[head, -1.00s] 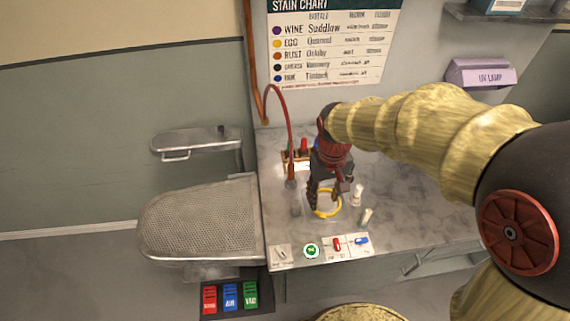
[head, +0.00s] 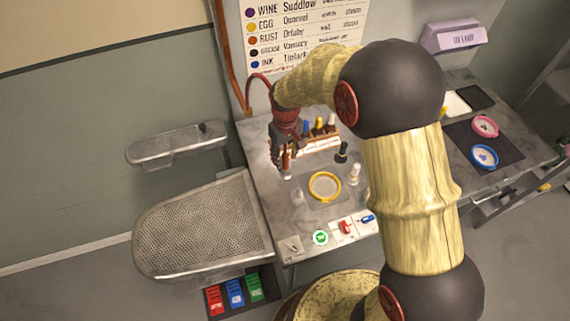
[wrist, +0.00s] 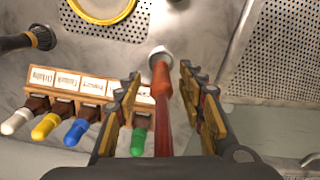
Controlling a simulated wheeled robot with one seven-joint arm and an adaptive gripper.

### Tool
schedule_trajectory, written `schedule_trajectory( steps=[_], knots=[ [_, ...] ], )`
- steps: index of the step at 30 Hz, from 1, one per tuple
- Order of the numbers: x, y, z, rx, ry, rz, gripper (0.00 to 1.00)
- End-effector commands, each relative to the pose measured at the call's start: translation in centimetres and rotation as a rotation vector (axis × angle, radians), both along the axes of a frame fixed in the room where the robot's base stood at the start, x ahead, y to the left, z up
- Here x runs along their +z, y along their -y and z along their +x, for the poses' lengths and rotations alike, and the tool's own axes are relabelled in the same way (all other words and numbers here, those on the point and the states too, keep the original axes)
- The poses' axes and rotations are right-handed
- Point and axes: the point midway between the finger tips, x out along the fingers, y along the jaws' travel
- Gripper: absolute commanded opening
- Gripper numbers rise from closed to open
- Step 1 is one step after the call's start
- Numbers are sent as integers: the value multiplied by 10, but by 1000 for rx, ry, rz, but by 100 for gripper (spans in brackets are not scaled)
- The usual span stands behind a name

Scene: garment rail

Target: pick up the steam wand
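The steam wand (wrist: 161,85) is a slim orange-red handle with a pale metal tip, on a red hose (head: 256,85) that arches beside the wall. In the wrist view it stands between my gripper's fingers (wrist: 160,92), with a gap on each side. My gripper is open around it and does not visibly touch it. In the head view my gripper (head: 282,155) points down at the back left of the worktop, and only the wand's lower end (head: 287,165) shows below the fingers.
A rack of labelled bottles with coloured caps (wrist: 75,95) stands close beside my gripper. A yellow ring (head: 325,186), a black-topped bottle (head: 341,152) and a white bottle (head: 354,174) are on the worktop (head: 262,160). A perforated metal board (head: 205,225) lies to the left.

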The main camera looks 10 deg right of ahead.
Motion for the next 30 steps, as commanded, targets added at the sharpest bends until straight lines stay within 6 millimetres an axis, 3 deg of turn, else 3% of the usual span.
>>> schedule_trajectory(
  steps=[9, 16, 30],
  knots=[
    [-43, -1, -2, 0, -2, -1, 40],
    [-44, -1, -2, 0, -1, 0, 40],
    [-44, -1, -2, 0, -1, 0, 13]
  ],
)
